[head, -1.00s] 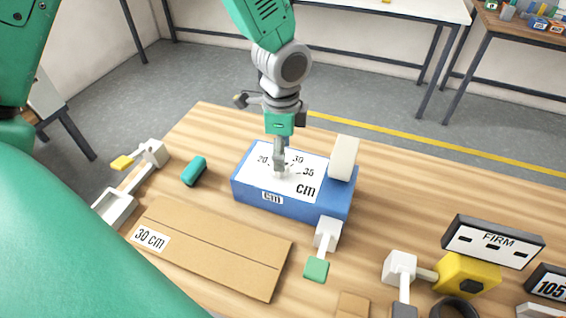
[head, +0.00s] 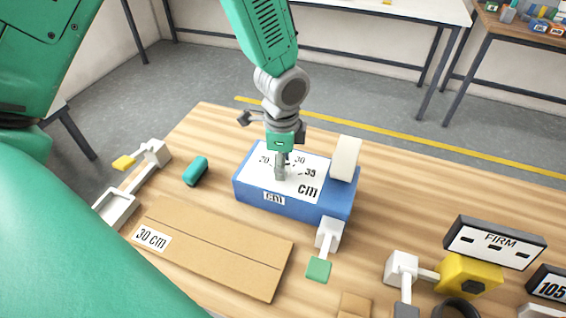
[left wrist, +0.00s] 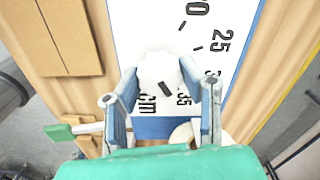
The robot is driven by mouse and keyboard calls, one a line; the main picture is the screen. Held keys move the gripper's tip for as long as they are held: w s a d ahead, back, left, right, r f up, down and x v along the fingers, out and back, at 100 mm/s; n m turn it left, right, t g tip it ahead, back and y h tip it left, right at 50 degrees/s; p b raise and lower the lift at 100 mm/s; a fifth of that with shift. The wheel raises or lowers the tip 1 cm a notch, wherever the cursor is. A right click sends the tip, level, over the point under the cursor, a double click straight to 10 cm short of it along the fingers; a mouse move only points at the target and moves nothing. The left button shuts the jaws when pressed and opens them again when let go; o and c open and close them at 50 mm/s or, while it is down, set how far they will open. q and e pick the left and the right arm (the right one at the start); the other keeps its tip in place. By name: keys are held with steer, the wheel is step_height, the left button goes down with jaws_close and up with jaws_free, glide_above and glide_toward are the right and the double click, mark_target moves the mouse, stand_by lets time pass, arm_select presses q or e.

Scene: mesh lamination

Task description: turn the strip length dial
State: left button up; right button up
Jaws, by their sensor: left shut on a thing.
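The strip length dial (left wrist: 158,70) is a white round knob with a black mark, on the white scale face of a blue box (head: 290,203). The scale shows 20, 25, 30, 35 and "cm". In the left wrist view the black mark lies on the knob's side toward 35; the exact setting is hard to read. My left gripper (head: 281,172) points straight down and is shut on the dial, its blue-grey fingers on either side of the knob. In the head view the gripper hides most of the dial. My right gripper is not in view.
A white block (head: 344,158) stands at the box's right end. A white lever with a green tip (head: 318,269) is in front. A brown board marked "30 cm" (head: 215,250) lies front left, near a teal cylinder (head: 195,171). A yellow unit with a "FIRM" sign (head: 493,242) stands right.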

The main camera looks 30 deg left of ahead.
arm_select(q)
steer(key=n+p, duration=0.2)
steer(key=n, duration=0.1)
steer(key=shift+r+n, duration=0.15)
steer(key=shift+n, duration=0.25)
steer(key=n+p, duration=0.2)
steer(key=n, duration=0.1)
steer(key=shift+n, duration=0.3)
steer(key=n+p, duration=0.2)
steer(key=n, duration=0.2)
steer(key=shift+w, duration=0.1)
steer(key=shift+n+p, duration=0.65)
steer(key=shift+n, duration=1.45)
steer(key=o, duration=1.1)
steer(key=shift+o, duration=0.2)
